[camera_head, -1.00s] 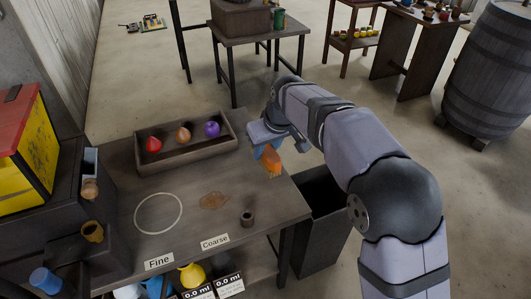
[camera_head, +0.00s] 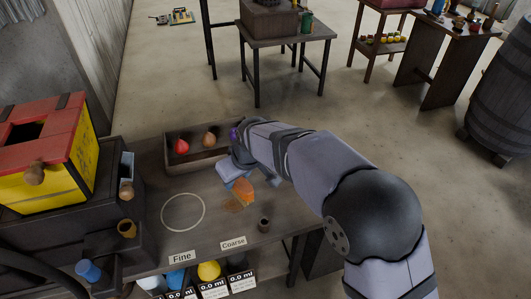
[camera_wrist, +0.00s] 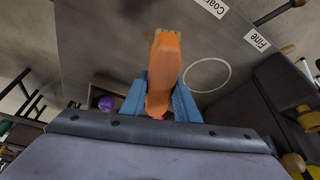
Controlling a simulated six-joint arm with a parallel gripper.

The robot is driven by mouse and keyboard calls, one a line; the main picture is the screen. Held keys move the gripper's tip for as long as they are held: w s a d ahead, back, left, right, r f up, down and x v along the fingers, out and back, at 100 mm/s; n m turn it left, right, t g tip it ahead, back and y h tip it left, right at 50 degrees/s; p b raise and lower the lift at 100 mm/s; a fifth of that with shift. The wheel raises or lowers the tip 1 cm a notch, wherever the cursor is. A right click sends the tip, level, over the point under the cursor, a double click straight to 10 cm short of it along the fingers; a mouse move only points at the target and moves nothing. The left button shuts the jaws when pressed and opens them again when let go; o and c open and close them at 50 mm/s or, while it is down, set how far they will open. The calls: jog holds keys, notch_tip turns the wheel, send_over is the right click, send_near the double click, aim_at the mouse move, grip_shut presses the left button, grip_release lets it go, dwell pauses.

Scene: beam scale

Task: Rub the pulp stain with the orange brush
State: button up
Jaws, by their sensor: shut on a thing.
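The orange brush (camera_head: 244,192) is held in my gripper (camera_head: 234,180), bristle end pointing down. In the wrist view the brush (camera_wrist: 164,70) sits between the blue fingers of my gripper (camera_wrist: 159,98), its pale bristles at the top. The pulp stain (camera_head: 232,206) is a brown patch on the table (camera_head: 200,243), right of a pale ring. The brush is over or beside the stain's right part and covers some of it. I cannot tell whether the bristles touch the table. In the wrist view the stain is not visible.
The pale ring (camera_head: 183,213) lies left of the stain. A small dark cup (camera_head: 264,225) stands right of it. Behind is a wooden tray (camera_head: 168,155) with red, brown and purple fruit. Labels "Fine" (camera_head: 182,257) and "Coarse" (camera_head: 233,243) mark the front edge.

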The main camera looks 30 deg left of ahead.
jog(key=s+a+f+n+p, duration=0.1)
jog(key=s+a+f+p, duration=0.15)
jog(key=s, duration=0.25)
jog(key=w+a+m, duration=0.1)
jog(key=a+m, duration=0.1)
jog(key=w+a+m+t, duration=0.1)
jog(key=m, duration=0.1)
jog(key=shift+w+f+p, duration=0.3)
jog(key=shift+w, duration=0.05)
